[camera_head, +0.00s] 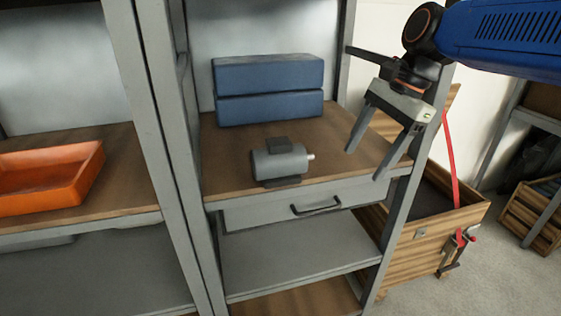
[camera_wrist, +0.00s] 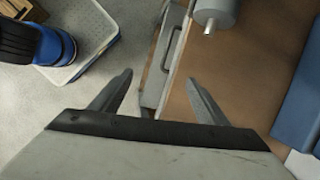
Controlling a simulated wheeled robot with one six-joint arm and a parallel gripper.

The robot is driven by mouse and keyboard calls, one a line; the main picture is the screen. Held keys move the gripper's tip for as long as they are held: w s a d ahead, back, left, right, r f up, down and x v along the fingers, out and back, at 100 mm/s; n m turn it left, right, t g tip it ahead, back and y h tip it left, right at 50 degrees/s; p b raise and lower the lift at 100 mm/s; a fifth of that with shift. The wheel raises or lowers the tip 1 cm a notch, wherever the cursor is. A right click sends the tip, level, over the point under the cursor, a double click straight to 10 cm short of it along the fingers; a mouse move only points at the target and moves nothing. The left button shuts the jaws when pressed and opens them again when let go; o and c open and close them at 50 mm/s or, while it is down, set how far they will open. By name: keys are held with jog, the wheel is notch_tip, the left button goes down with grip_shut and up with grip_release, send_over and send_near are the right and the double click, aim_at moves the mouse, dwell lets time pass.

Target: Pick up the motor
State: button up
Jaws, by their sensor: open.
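The motor (camera_head: 280,161) is a grey cylinder with a dark box on top, a dark foot and a short shaft pointing right. It lies on the wooden shelf (camera_head: 225,175), near its front edge. In the wrist view the motor (camera_wrist: 214,10) shows at the top edge, partly cut off, with its shaft toward the viewer. My gripper (camera_head: 366,164) is open and empty, to the right of the motor and apart from it, above the shelf's right front corner. In the wrist view its two fingers (camera_wrist: 160,92) are spread, with the drawer and shelf edge beyond them.
Two stacked blue boxes (camera_head: 268,89) stand behind the motor. A grey drawer (camera_head: 265,209) with a dark handle is under the shelf. Metal uprights (camera_head: 167,120) flank the shelf. An orange tray (camera_head: 40,200) is at left; a wooden crate (camera_head: 425,240) stands right.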

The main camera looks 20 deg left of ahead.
aim_at(278, 141)
jog(key=shift+m+g, duration=0.8)
jog(key=shift+m, duration=0.1)
jog(key=a, duration=0.2)
jog(key=w+a+r, duration=0.1)
jog(key=a, duration=0.5)
jog(key=shift+w+a+r, duration=0.25)
jog(key=shift+w+r, duration=0.05)
jog(key=shift+w, duration=0.05)
jog(key=s+a, duration=0.1)
jog(key=a, duration=0.1)
jog(key=s+a, duration=0.2)
jog(key=a, duration=0.1)
jog(key=s+a, duration=0.1)
jog(key=a, duration=0.2)
jog(key=shift+s, duration=0.4)
jog(key=shift+s+a+f, duration=0.1)
jog(key=shift+s+a, duration=0.35)
jog(key=shift+a, duration=0.2)
jog(key=shift+s+a+f, duration=0.1)
jog(key=shift+s+a, duration=0.3)
jog(key=shift+a, duration=0.2)
jog(key=shift+x, duration=1.25)
jog(key=shift+w, duration=0.1)
grip_shut()
